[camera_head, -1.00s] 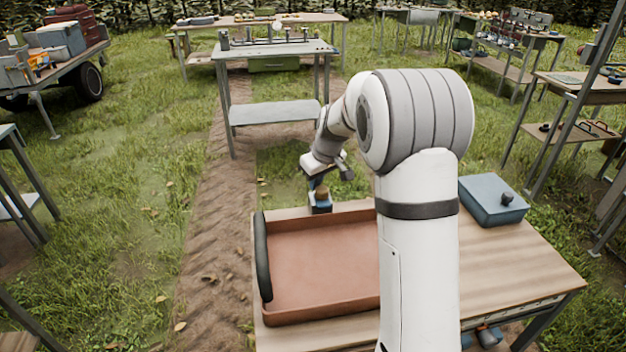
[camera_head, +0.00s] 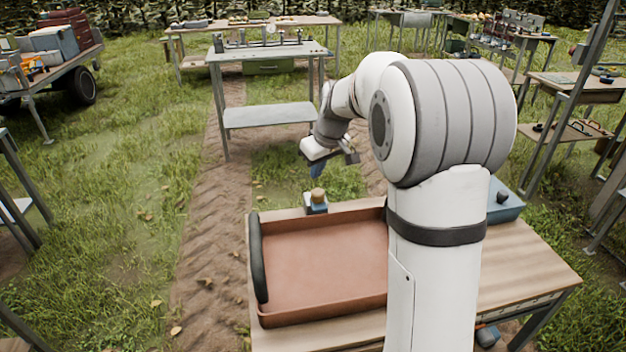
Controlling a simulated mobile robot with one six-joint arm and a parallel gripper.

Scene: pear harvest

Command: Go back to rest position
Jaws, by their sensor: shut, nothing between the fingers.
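My gripper (camera_head: 317,170) is at the end of my arm, above the far edge of the near wooden table (camera_head: 530,262). It is shut and empty, pointing down. My arm hides part of the table and the tray's right side.
An empty reddish-brown tray (camera_head: 322,318) with a black handle (camera_head: 259,258) lies on the table. A blue box (camera_head: 507,206) is partly hidden behind my arm. A grey metal table (camera_head: 268,115) stands ahead. Grass is open to the left.

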